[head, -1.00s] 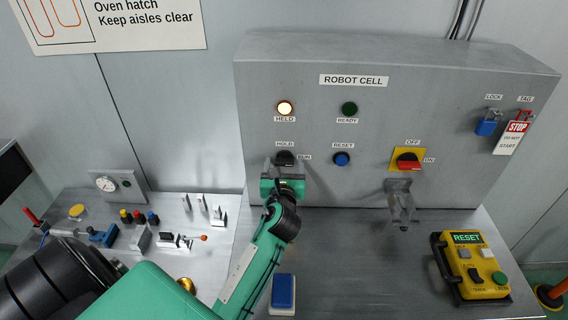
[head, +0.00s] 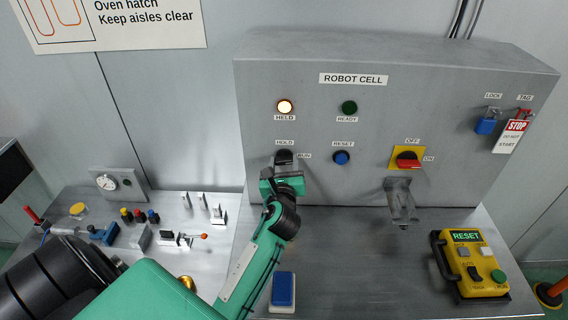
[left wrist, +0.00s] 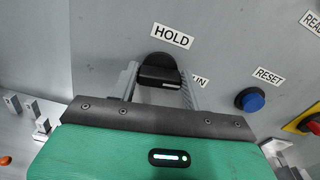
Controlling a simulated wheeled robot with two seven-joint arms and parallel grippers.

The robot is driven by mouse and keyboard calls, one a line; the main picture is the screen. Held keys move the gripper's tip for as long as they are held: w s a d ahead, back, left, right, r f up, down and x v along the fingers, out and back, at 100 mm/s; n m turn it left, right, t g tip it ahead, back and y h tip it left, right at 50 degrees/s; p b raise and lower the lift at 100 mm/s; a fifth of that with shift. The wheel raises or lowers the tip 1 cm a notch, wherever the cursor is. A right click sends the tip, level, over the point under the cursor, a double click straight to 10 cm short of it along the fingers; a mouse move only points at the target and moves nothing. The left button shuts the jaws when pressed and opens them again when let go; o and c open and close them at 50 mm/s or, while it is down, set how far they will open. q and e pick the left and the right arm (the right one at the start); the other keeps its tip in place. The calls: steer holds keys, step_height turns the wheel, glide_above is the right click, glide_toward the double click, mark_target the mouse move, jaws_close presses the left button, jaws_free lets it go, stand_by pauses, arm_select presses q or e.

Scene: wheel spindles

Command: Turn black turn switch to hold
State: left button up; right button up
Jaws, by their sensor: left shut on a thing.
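The black turn switch (head: 284,155) is on the grey ROBOT CELL panel, below the lit HELD lamp (head: 285,107). A HOLD label (head: 285,142) is above it and a RUN label (head: 304,156) to its right, partly hidden. My left gripper (head: 283,162) is at the switch. In the left wrist view, the black switch (left wrist: 160,72) sits between the fingers of my left gripper (left wrist: 160,80), which is shut on it. The HOLD label is just above it, and the RUN label is partly covered by the right finger. My right gripper is not in view.
A blue RESET button (head: 341,158) is right of the switch. A red switch on a yellow plate (head: 408,160) is further right, with a metal bracket (head: 401,201) below. A dark green READY lamp (head: 349,108) is above. A yellow pendant box (head: 470,268) lies on the bench at right.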

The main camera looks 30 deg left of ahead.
arm_select(q)
steer(key=n, duration=0.3)
steer(key=shift+n, duration=0.4)
steer(key=n, duration=0.3)
steer(key=shift+a+f+n+b, duration=0.1)
steer(key=shift+f+n+b, duration=0.05)
steer(key=shift+n+b, duration=0.15)
steer(key=n+b, duration=0.1)
steer(key=n, duration=0.4)
steer(key=shift+f+n+b, duration=0.1)
steer(key=shift+n+b, duration=0.4)
steer(key=shift+n, duration=1.2)
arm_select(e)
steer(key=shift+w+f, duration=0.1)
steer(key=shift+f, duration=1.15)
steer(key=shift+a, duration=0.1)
arm_select(q)
steer(key=shift+n, duration=0.3)
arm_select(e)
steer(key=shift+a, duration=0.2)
arm_select(q)
steer(key=o, duration=1)
steer(key=shift+a, duration=0.1)
